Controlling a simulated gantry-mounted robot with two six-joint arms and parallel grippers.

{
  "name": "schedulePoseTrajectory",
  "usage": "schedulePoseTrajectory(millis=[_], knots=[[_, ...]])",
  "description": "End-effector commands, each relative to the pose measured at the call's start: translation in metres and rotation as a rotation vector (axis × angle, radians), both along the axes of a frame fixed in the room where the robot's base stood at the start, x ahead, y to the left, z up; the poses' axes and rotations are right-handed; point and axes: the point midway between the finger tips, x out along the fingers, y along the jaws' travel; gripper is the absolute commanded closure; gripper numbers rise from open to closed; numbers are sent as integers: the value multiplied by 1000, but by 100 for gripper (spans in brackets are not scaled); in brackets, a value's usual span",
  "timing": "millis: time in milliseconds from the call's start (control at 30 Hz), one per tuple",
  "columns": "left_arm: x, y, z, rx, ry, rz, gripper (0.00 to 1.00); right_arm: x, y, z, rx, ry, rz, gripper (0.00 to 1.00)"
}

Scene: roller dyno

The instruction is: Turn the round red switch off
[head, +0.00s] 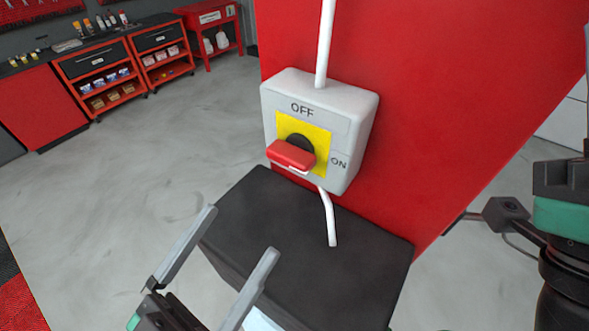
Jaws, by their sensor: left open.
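The switch is a red bar-shaped handle (291,154) on a round black hub, over a yellow plate (318,142) on a light grey box (356,118). OFF is printed above the plate and ON to its right. The handle lies roughly level across the hub, in line with the ON side rather than pointing up at OFF. My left gripper (242,231) is open and empty, below and left of the switch, its fingers pointing up towards it without touching. My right gripper (462,220) shows only partly at the right edge, away from the switch; its jaws are unclear.
The box is on a red panel (450,80), with a white conduit (325,45) above and another below. A black block (330,260) juts out under the box, close to my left gripper. Red tool carts (105,75) stand far back left. The grey floor between is clear.

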Motion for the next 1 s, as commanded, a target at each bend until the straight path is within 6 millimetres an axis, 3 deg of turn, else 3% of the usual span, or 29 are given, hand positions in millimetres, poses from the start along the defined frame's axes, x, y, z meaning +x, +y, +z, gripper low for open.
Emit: schedulePoseTrajectory(millis=[33,267,733,1000], knots=[[0,0,-8,0,6,1,0,-1,0,-5,0,-2,0,100],[5,-3,1,0,3,1,0,-1,0,2,0,-3,0,100],[72,-54,38,1,3,2,0,-1,0,27,0,-2,0,100],[86,-64,42,1,3,3,0,-1,0,29,0,-2,0,100]])
